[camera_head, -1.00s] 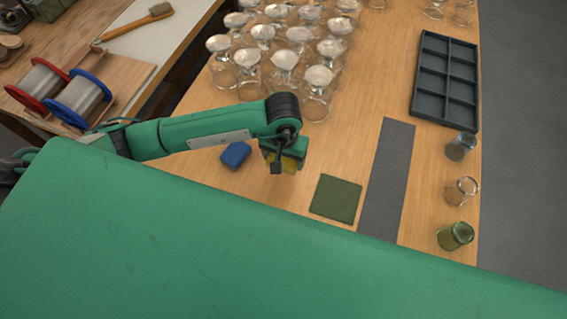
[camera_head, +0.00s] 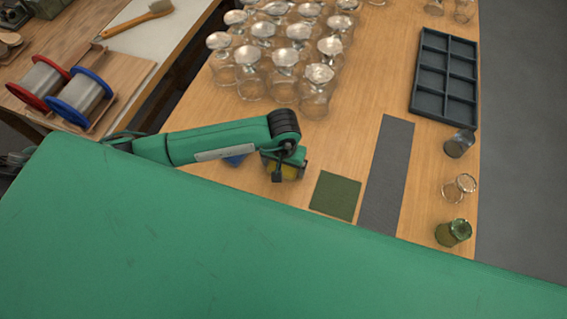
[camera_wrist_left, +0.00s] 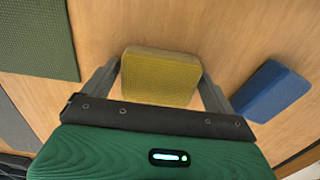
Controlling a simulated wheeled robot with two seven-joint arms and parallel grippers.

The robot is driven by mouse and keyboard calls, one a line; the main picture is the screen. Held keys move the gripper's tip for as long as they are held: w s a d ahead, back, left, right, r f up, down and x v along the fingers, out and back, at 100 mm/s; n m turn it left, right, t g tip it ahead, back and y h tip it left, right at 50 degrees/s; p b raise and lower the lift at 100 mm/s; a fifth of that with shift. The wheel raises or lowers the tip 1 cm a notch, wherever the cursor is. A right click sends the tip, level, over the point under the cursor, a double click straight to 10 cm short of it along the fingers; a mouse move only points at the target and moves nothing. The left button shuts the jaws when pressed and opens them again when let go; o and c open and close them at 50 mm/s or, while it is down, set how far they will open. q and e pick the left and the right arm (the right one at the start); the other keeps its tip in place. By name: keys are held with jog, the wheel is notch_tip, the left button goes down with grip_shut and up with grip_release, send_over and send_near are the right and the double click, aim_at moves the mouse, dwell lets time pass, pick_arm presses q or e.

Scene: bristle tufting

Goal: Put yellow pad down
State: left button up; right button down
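The yellow pad (camera_wrist_left: 162,75) sits between the two fingers of my left gripper (camera_wrist_left: 160,70), which look closed against its sides in the left wrist view. I cannot tell whether the pad touches the table. The blue pad (camera_wrist_left: 270,92) lies to the right in the wrist view; my arm mostly hides it (camera_head: 235,160) in the head view. My right gripper is not in view.
A green square mat (camera_head: 335,196) and a grey strip (camera_head: 386,175) lie right of the gripper. Several upturned glasses (camera_head: 315,90) stand behind it. A dark compartment tray (camera_head: 444,80) and glasses (camera_head: 460,144) are farther right. A large green surface fills the foreground.

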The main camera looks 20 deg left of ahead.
aim_at(283, 166)
pick_arm(q)
jog(key=shift+o, duration=0.5)
jog(key=shift+r+p, duration=0.25)
jog(key=shift+p, duration=0.05)
jog(key=shift+w+r+b, duration=0.1)
jog(key=shift+r+b, duration=0.25)
notch_tip(283, 166, up, 11)
jog(key=b, duration=0.3)
jog(key=shift+s, duration=0.2)
